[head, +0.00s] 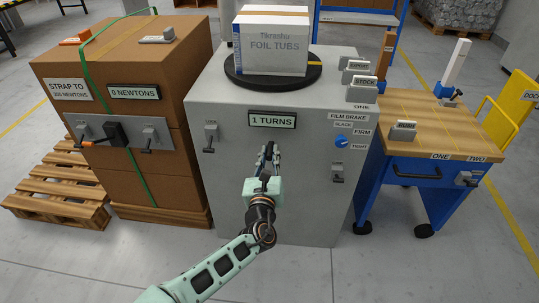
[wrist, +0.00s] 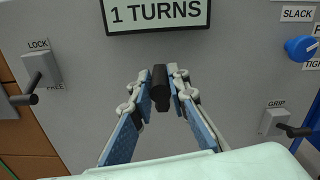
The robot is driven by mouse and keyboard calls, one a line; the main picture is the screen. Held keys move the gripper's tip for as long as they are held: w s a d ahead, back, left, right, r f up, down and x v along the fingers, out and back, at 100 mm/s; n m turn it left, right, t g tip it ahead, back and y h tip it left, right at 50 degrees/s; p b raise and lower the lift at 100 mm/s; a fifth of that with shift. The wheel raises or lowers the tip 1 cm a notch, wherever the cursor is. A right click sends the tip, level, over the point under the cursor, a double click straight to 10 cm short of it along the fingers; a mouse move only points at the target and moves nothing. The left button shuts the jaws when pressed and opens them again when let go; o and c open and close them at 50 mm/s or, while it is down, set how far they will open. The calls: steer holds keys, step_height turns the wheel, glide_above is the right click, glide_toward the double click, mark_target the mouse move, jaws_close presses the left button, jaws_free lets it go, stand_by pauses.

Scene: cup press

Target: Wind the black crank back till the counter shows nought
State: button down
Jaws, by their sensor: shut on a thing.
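The counter (head: 272,120) on the front of the grey cabinet reads "1 TURNS"; it also shows at the top of the wrist view (wrist: 158,14). Just below it, the black crank's handle (wrist: 160,84) points out towards me. My gripper (head: 269,152) is shut on the handle, with a blue-padded finger on each side of it in the wrist view. The rest of the crank is hidden behind the handle and fingers.
A LOCK/FREE lever (wrist: 40,78) is left of the crank. A GRIP lever (wrist: 278,122) and a blue SLACK/TIGHT knob (wrist: 300,48) are on the right. A turntable (head: 272,78) on top bears a white box (head: 272,45). Strapped cartons (head: 130,90) stand left, a workbench (head: 440,120) right.

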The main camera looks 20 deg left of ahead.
steer(key=shift+a, duration=0.15)
steer(key=c, duration=1.8)
jaws_free()
steer(key=shift+c, duration=0.2)
